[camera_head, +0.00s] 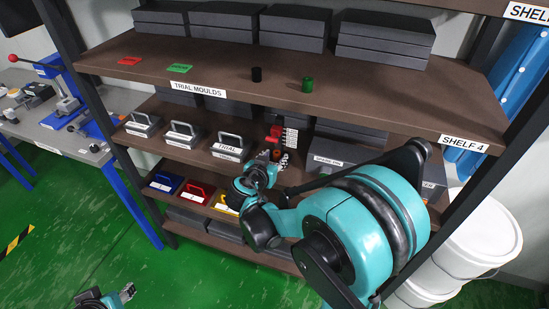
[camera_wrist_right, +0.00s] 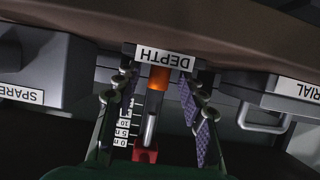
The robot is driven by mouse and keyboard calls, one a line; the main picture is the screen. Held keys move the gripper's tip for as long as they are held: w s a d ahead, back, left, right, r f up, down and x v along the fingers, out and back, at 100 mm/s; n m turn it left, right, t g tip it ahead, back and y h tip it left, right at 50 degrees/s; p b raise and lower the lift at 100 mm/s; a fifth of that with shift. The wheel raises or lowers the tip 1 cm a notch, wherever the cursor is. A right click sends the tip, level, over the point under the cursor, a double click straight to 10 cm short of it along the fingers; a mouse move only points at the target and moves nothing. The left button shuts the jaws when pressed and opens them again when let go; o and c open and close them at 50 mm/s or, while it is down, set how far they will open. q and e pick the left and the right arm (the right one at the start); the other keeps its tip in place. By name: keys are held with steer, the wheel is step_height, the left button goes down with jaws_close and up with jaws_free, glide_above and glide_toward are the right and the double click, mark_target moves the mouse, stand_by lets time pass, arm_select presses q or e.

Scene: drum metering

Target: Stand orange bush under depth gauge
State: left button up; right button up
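The orange bush (camera_wrist_right: 159,78) stands behind the DEPTH label (camera_wrist_right: 165,57) in the upside-down right wrist view, in line with the metal rod of the depth gauge (camera_wrist_right: 149,128). I cannot tell whether rod and bush touch. The gauge's red part (camera_wrist_right: 145,154) and scale show beside the rod. In the head view the gauge (camera_head: 274,134) is on the middle shelf, the bush (camera_head: 277,154) small below it. My right gripper (camera_wrist_right: 158,108) is open, its fingers either side of the bush with gaps. My left gripper (camera_head: 127,292) is low at bottom left, its opening unclear.
A grey SPARE box (camera_wrist_right: 30,75) and a TRIAL mould (camera_wrist_right: 275,100) flank the gauge. The upper shelf (camera_head: 225,75) overhangs it, carrying a black bush (camera_head: 256,74) and a green bush (camera_head: 308,84). White buckets (camera_head: 475,235) stand right of the rack.

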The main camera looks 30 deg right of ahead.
steer(key=shift+a+r, duration=0.1)
steer(key=shift+r, duration=0.1)
steer(key=s+a+r+n+y+p, duration=0.1)
steer(key=s+a+n+y+p, duration=0.1)
steer(key=s+a+n+y, duration=0.3)
steer(key=s+a+r+n+g+y+p, duration=0.1)
steer(key=s+a+n+y, duration=0.4)
steer(key=s+a, duration=0.5)
steer(key=s+r+p, duration=0.1)
steer(key=s, duration=0.3)
steer(key=shift+a+g, duration=0.15)
steer(key=shift+g, duration=0.15)
